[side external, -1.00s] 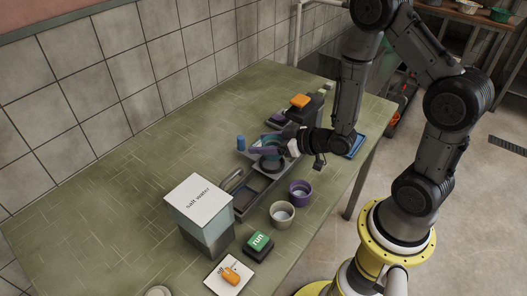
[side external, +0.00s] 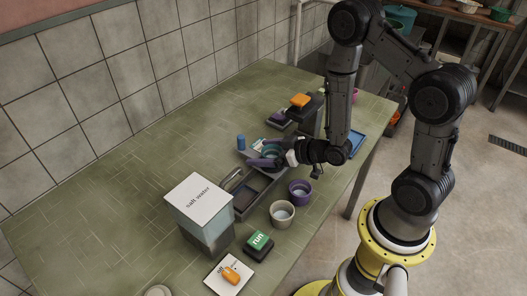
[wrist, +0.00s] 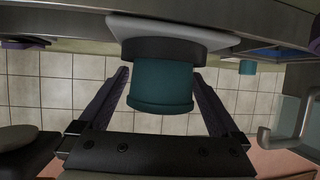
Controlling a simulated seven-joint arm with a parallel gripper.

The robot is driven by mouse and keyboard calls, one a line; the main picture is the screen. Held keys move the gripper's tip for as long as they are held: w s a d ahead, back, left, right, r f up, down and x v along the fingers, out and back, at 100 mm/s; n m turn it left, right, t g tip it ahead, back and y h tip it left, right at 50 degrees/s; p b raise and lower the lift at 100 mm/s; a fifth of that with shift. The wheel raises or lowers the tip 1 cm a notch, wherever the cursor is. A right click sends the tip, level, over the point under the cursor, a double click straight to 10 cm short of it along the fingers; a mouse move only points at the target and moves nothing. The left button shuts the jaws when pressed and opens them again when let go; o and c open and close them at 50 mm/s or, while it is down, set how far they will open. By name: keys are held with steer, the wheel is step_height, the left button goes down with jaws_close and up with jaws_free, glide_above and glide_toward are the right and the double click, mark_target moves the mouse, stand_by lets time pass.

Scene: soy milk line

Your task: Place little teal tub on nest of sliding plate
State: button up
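The little teal tub (wrist: 162,85) fills the middle of the wrist view, where everything appears upside down. Its base meets a dark round nest (wrist: 150,49) on the pale sliding plate (wrist: 222,42), and it looks seated and upright. In the side view the tub (side external: 270,153) is partly hidden by my fingers. My gripper (wrist: 161,72) has one purple finger on each side of the tub, with a visible gap at both sides. It is open around the tub. It also shows in the side view (side external: 265,155).
A purple cup (side external: 299,191), a white cup (side external: 282,214) and a green run button (side external: 259,241) stand in front. A blue cylinder (side external: 241,142) stands behind. The left table is clear.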

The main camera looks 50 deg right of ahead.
steer(key=shift+r, duration=0.1)
steer(key=shift+r, duration=0.2)
steer(key=v, duration=1.2)
steer(key=shift+f, duration=0.1)
